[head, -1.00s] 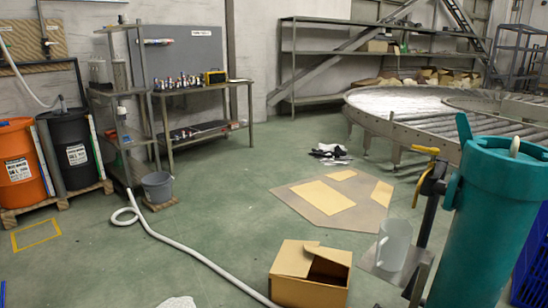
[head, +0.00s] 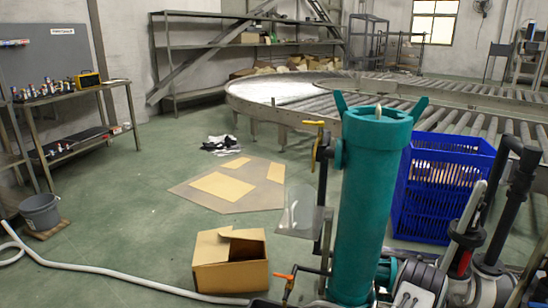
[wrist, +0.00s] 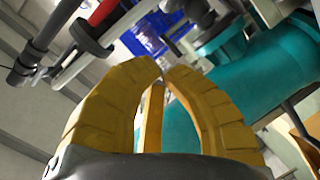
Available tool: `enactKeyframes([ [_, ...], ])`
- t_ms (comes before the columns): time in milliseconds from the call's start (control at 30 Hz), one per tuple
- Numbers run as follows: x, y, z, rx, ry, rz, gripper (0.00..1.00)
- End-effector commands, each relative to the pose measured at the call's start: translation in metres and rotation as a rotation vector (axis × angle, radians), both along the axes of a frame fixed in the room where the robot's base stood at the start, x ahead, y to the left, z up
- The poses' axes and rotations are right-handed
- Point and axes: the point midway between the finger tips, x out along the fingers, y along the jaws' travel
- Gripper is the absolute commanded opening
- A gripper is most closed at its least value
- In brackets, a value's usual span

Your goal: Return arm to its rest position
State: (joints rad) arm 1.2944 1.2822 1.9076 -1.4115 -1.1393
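My gripper (wrist: 162,70) shows in the wrist view only. Its ribbed yellow fingers curve inward and their tips come together at the middle of the picture. Nothing is seen held between them. A teal vessel (wrist: 255,85) lies behind and to the right of the fingers in that view, with no visible contact. In the head view the same kind of teal vessel (head: 370,210) stands upright right of centre. I do not make out my gripper in the head view.
A blue crate (head: 440,190) and black piping (head: 515,170) stand right of the vessel. A yellow-handled valve (head: 318,150) is at its left. An open cardboard box (head: 230,262) and a white hose (head: 110,275) lie on the floor.

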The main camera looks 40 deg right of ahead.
Motion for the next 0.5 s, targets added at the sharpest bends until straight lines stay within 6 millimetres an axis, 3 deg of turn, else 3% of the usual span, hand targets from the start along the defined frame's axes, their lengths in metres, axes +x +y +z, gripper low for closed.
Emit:
enactKeyframes([
  [267, 0.041, 0.006, 0.045, 0.065, -0.037, 0.055, 0.0],
  [500, 0.096, 0.025, 0.106, 0.165, -0.084, 0.129, 0.0],
])
